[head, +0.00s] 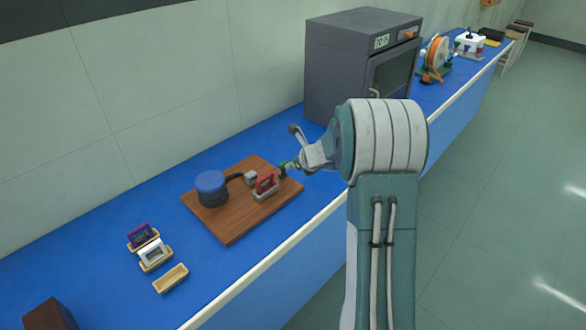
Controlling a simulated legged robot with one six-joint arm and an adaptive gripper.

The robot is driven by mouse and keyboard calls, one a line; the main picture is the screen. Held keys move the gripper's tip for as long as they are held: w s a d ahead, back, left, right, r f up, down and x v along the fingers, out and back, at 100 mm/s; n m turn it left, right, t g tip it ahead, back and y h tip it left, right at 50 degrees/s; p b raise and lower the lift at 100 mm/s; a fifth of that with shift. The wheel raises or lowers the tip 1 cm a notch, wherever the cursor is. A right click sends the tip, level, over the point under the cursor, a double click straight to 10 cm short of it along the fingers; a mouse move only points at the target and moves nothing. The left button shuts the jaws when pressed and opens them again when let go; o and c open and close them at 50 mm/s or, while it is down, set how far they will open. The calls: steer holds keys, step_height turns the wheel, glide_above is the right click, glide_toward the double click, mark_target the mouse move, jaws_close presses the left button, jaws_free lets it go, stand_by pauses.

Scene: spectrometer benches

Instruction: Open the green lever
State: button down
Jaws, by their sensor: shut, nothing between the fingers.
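The green lever (284,168) shows as a small dark green piece at the right end of the wooden board (232,226). It is partly hidden by my gripper. My gripper (298,163) is shut and empty, with its tips right beside the lever. I cannot tell whether they touch it. A red-framed piece in a grey holder (266,186) stands on the board just left of the lever. A round device with a blue top (210,182) and a grey side arm stands on the board's left part.
A grey oven (341,63) stands behind my arm. Purple (139,234) and white (153,252) pieces sit in small wooden trays, with an empty tray (171,278) in front. A brown block (49,315) is at lower left. The blue bench (108,278) is otherwise clear there.

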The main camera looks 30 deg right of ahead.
mark_target(285, 162)
steer(key=shift+w+a+r+g, duration=0.15)
steer(key=shift+w+g, duration=0.1)
steer(key=shift+g, duration=0.15)
steer(key=shift+w+a+r, duration=0.15)
steer(key=shift+w+a, duration=0.05)
steer(key=shift+w, duration=0.35)
steer(key=shift+w+a+r, duration=0.15)
steer(key=shift+w, duration=0.35)
steer(key=shift+r, duration=0.8)
steer(key=shift+s, duration=0.1)
